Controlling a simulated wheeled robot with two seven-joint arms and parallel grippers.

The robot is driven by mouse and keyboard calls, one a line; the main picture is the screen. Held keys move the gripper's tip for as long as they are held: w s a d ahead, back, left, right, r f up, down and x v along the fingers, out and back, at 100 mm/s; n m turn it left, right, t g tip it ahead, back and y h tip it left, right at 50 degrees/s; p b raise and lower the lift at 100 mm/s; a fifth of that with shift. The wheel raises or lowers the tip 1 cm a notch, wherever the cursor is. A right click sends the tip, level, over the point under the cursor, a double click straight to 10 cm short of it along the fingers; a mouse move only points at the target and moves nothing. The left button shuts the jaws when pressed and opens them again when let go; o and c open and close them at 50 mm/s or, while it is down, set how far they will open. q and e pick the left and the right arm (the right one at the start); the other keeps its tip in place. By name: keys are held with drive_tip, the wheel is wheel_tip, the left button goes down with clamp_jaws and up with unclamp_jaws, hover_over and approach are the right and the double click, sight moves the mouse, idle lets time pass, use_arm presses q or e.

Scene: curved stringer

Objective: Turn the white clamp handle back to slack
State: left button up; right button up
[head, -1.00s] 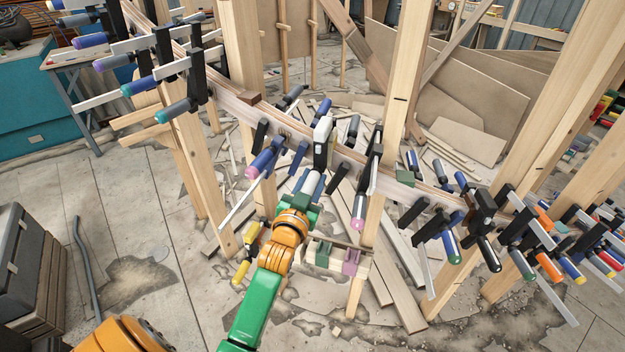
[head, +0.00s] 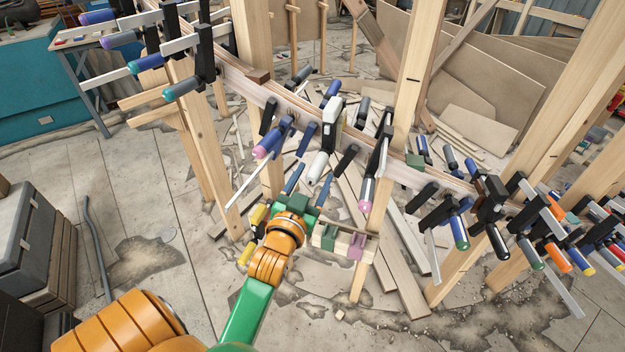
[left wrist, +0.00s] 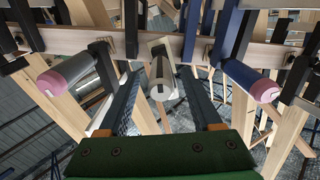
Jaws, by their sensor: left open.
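The white clamp (head: 333,112) sits on the curved wooden stringer in the middle of the head view. Its pale handle (head: 317,167) hangs down toward my left gripper (head: 308,187). My left gripper is open, with its two dark fingers apart and pointing up at the handle from below. In the left wrist view the white handle (left wrist: 162,84) lies between the open fingers (left wrist: 160,100), nearer the far tips, with a gap on each side. Its round end faces the camera. My right gripper is not in view.
Dark clamps with blue and pink handles crowd both sides; a pink-ended one (head: 366,190) hangs just right of my gripper. A wooden post (head: 408,80) stands right of the white clamp. A wooden rack (head: 343,243) with green and pink blocks lies beside my wrist.

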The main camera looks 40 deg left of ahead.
use_arm(q)
drive_tip(key=shift+v, duration=0.9)
drive_tip(key=shift+w, duration=0.1)
drive_tip(key=v, duration=1)
drive_tip(key=shift+s+p, duration=0.2)
drive_tip(key=shift+p, duration=0.25)
drive_tip(key=shift+w, duration=0.1)
